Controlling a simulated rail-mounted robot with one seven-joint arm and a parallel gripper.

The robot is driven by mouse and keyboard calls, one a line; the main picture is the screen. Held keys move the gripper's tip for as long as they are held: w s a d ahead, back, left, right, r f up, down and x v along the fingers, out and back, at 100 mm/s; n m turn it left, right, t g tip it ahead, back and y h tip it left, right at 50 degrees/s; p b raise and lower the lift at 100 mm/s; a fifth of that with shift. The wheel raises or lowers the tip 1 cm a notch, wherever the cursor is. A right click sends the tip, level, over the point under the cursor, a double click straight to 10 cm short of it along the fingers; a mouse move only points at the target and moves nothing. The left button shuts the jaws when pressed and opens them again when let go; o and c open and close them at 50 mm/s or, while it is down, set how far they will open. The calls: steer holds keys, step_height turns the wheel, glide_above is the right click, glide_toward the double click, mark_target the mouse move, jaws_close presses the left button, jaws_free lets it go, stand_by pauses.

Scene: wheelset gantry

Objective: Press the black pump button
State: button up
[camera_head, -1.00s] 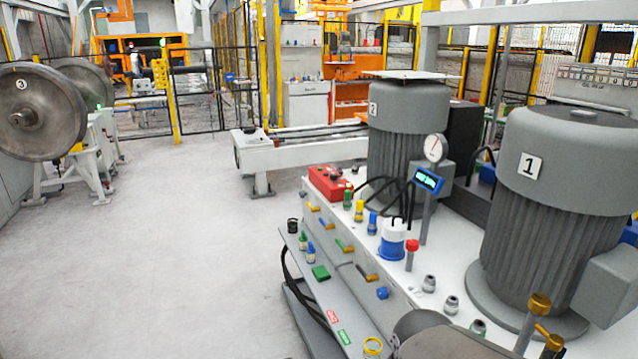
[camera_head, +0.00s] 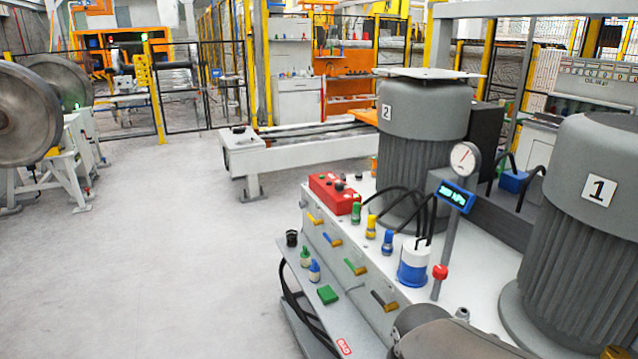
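A red control box (camera_head: 334,192) sits on the far left corner of the white pump unit (camera_head: 480,270). Small dark buttons (camera_head: 340,186) show on its top; they are too small to tell apart for certain. A gray arm link of mine shows at the bottom edge, right of center.
Two large gray motors, numbered 2 (camera_head: 424,140) and 1 (camera_head: 585,230), stand on the unit. A gauge (camera_head: 464,158) with a blue display (camera_head: 454,196), a blue-white canister (camera_head: 414,262) and colored fittings stand near the box. The floor (camera_head: 190,250) at left is clear.

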steer(key=shift+c, duration=0.3)
jaws_close()
stand_by(1.3)
